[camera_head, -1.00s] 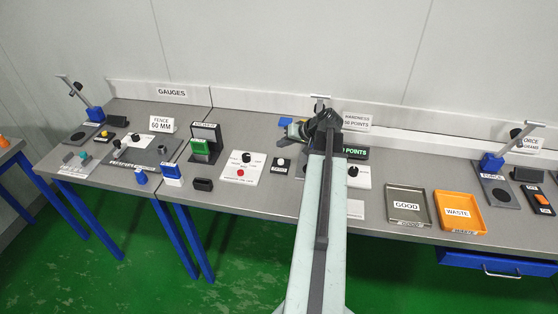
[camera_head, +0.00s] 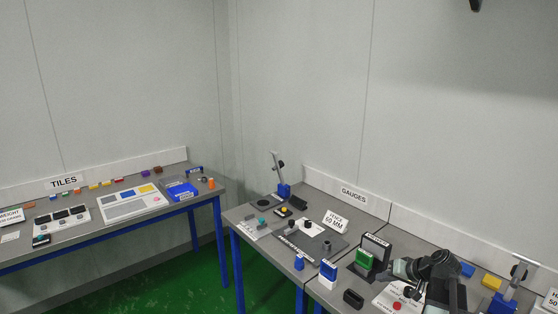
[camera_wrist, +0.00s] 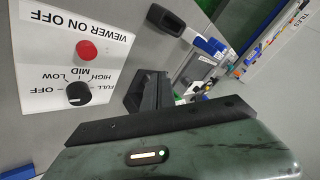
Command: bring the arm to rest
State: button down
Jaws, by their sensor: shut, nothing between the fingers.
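My arm (camera_head: 440,270) reaches in from the lower right of the head view, over the gauges table (camera_head: 270,228). My gripper (camera_head: 402,268) points left beside the green-fronted block (camera_head: 364,259), above the table. In the wrist view my gripper's dark fingers (camera_wrist: 152,93) are shut and hold nothing. They are near the white viewer panel (camera_wrist: 75,60), which has a red button (camera_wrist: 87,51) and a black knob (camera_wrist: 78,94). Whether the fingers touch anything below is not clear.
A tiles table (camera_head: 120,212) with coloured blocks stands at the left, with green floor (camera_head: 190,262) between the tables. A grey wall stands behind.

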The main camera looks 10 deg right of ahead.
jog(key=a+n, duration=0.1)
jog(key=a, duration=0.4)
jog(key=w+a+f+n+g, duration=0.1)
jog(key=a, duration=0.4)
jog(key=w+a+f+n+g+y, duration=0.1)
jog(key=a, duration=0.5)
jog(key=s+a+f+n+g, duration=0.2)
jog(key=s+a+g, duration=0.1)
jog(key=a, duration=0.9)
jog(key=s+a+f+g+h, duration=0.2)
jog(key=s+a+h, duration=0.1)
jog(key=s+a, duration=0.2)
jog(key=s+d, duration=0.1)
jog(key=s+d+m+h, duration=0.1)
jog(key=d, duration=0.1)
jog(key=s+d+h, duration=0.1)
jog(key=shift+s+d+f+m+g, duration=0.15)
jog(key=shift+d+f+m+g, duration=0.15)
jog(key=shift+d+f+g, duration=0.1)
